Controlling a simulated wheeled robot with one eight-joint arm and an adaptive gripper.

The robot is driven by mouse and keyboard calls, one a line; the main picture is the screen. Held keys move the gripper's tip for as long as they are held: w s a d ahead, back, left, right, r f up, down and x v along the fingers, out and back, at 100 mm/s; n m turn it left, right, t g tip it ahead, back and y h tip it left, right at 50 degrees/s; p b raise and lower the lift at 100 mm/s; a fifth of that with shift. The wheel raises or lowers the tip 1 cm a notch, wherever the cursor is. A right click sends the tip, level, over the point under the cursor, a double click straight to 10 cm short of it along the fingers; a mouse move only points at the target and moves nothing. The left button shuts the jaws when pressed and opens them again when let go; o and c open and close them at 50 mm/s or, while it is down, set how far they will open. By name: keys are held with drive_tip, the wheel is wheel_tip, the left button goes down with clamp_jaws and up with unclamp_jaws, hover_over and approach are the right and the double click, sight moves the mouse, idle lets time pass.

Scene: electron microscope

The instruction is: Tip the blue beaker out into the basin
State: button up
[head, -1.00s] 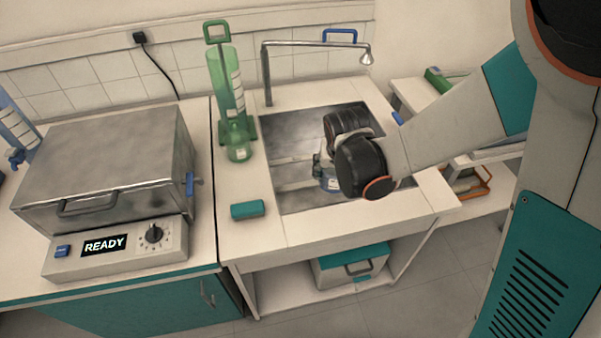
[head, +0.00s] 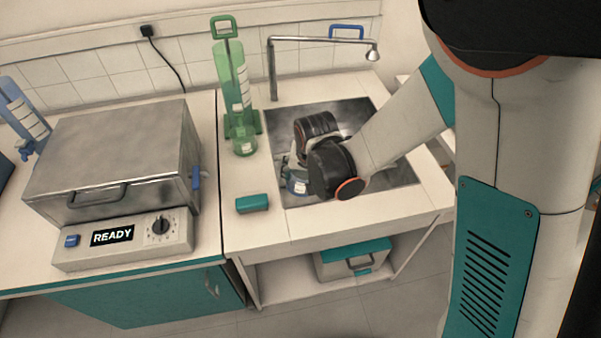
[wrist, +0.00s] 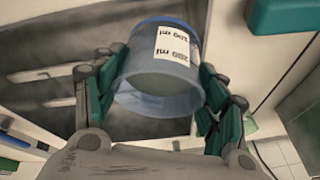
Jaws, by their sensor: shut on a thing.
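The blue beaker (wrist: 165,75) is a clear bluish cup with a blue rim band and a white volume label. In the wrist view it sits between the teal finger pads of my gripper (wrist: 155,92), which is shut on it. In the head view the beaker (head: 297,186) shows partly, behind my dark wrist, over the left part of the basin. The basin (head: 395,172) is a grey metal sink set in the pale counter; my arm hides part of it. I cannot tell from these views whether the beaker holds liquid.
A faucet (head: 320,39) arches behind the basin. A green bottle stand (head: 238,95) and a teal block (head: 252,203) are on the counter left of the basin. A metal oven-like box (head: 115,150) reading READY stands further left.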

drive_tip(key=shift+w+d+f+m+g+y+b, duration=0.25)
drive_tip(key=shift+d+g+y, duration=0.25)
drive_tip(key=shift+y, duration=0.35)
drive_tip(key=shift+w+d+f+m+g+y+b, duration=0.2)
drive_tip(key=shift+w+d+g+y, duration=0.3)
drive_tip(key=shift+y, duration=0.3)
drive_tip(key=shift+w+d+f+m+g+y+b, duration=0.2)
drive_tip(key=shift+d+g+y, duration=0.3)
drive_tip(key=shift+y, duration=0.35)
drive_tip(key=shift+w+d+f+m+g+y+b, duration=0.15)
drive_tip(key=shift+f+g+y+b, duration=0.15)
drive_tip(key=shift+y+b, duration=0.35)
drive_tip(key=shift+d+f+m+g+y+b, duration=0.15)
drive_tip(key=shift+f+g+y+b, duration=0.15)
drive_tip(key=shift+y+b, duration=0.35)
drive_tip(key=d+g+y, duration=0.1)
drive_tip(key=y, duration=0.2)
drive_tip(key=w+r+m+g+y, duration=0.1)
drive_tip(key=y, duration=0.2)
drive_tip(key=d+r+m+g+y, duration=0.1)
drive_tip(key=y, duration=0.2)
drive_tip(key=shift+w+d+r+m, duration=0.1)
drive_tip(key=shift+w+d+m, duration=0.15)
drive_tip(key=shift+w+d, duration=0.1)
